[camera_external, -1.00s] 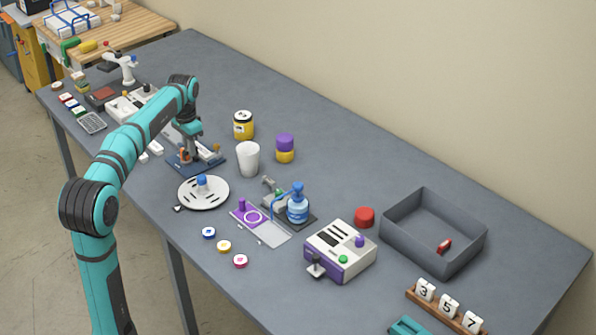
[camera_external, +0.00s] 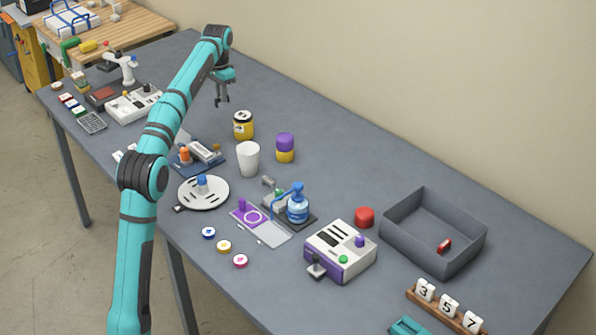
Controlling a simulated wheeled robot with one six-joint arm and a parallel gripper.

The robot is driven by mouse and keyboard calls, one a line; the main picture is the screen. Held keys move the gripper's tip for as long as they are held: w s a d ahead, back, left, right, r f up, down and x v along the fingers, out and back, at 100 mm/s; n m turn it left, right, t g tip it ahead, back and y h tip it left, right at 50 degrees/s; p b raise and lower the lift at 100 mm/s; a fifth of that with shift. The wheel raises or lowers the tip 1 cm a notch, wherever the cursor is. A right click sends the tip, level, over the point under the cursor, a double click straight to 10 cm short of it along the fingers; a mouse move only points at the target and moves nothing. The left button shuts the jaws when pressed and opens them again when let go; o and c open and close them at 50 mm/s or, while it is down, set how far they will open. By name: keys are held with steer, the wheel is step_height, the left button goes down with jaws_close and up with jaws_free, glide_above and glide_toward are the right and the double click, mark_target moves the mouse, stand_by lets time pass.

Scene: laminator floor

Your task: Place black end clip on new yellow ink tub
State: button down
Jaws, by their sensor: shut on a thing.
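My gripper (camera_external: 222,102) hangs in the air, pointing down, above the far part of the bench. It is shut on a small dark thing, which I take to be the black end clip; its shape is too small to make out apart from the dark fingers. A yellow tub with a dark band near its top and a pale label (camera_external: 243,126) stands upright on the bench, just right of and below my gripper in the picture. The two are apart. A second yellow tub with a purple top (camera_external: 285,149) stands to its right.
A white cup (camera_external: 248,160) stands close in front of the tubs. A blue board with an orange part (camera_external: 211,164) lies left of the cup. A round white plate (camera_external: 204,193) and a blue bottle (camera_external: 298,206) are nearer. The bench behind the tubs is clear.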

glide_above(243, 115)
steer(key=s+a, duration=0.1)
steer(key=shift+w+f, duration=0.5)
steer(key=shift+f, duration=0.3)
steer(key=shift+d+f, duration=0.25)
steer(key=shift+f, duration=1.75)
steer(key=shift+d+f, duration=0.2)
steer(key=shift+f, duration=1.8)
steer(key=shift+f, duration=0.1)
steer(key=c, duration=1.4)
jaws_free()
steer(key=shift+c, duration=0.2)
step_height(243, 115, up, 8)
steer(key=shift+f, duration=0.15)
